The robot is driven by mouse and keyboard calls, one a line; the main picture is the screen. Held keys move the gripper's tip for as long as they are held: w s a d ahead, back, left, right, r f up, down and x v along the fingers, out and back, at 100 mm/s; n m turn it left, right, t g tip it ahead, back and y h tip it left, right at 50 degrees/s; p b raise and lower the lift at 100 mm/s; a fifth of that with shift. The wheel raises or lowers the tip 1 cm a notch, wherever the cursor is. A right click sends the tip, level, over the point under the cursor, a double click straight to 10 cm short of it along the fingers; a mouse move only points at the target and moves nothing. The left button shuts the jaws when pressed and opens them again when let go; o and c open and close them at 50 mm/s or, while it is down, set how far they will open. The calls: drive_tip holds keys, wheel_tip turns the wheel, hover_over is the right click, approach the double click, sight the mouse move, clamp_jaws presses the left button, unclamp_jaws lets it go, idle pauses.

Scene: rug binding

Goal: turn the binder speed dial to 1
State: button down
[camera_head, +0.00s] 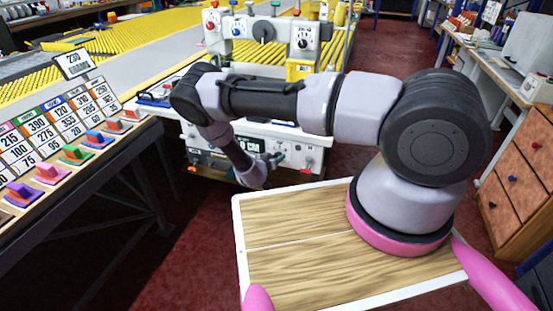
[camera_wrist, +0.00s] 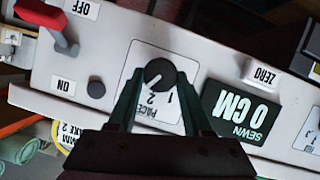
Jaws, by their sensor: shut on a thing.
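The speed dial (camera_wrist: 159,72) is a small black round knob on a white plate marked PACE, with the numbers 1 and 2, which appears upside down in the wrist view. The knob's white pointer line slants down and left, nearer the 2 than the 1. My gripper (camera_wrist: 161,80) has one dark finger on each side of the knob and is shut on it. In the head view the binder (camera_head: 210,150) stands beyond my arm. My gripper's fingers and the dial cannot be made out there.
On the same panel are a red lever (camera_wrist: 62,38) by an OFF label, a black button (camera_wrist: 96,88) by ON, a ZERO button (camera_wrist: 262,72) and a SEWN display (camera_wrist: 240,113) reading 0 CM.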

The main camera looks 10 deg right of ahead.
drive_tip(key=n+h, duration=0.2)
drive_tip(key=n, duration=0.2)
drive_tip(key=n+h, duration=0.2)
drive_tip(key=n, duration=0.1)
drive_tip(key=f+n+h, duration=0.1)
drive_tip(key=n+h, duration=0.1)
drive_tip(key=n, duration=0.2)
drive_tip(key=shift+w+a+n, duration=0.15)
drive_tip(key=shift+a+n, duration=0.15)
drive_tip(key=shift+a, duration=0.1)
idle(0.5)
drive_tip(key=shift+c, duration=1.6)
unclamp_jaws()
drive_tip(key=v, duration=1)
drive_tip(key=shift+s+a, duration=0.2)
drive_tip(key=shift+a, duration=0.15)
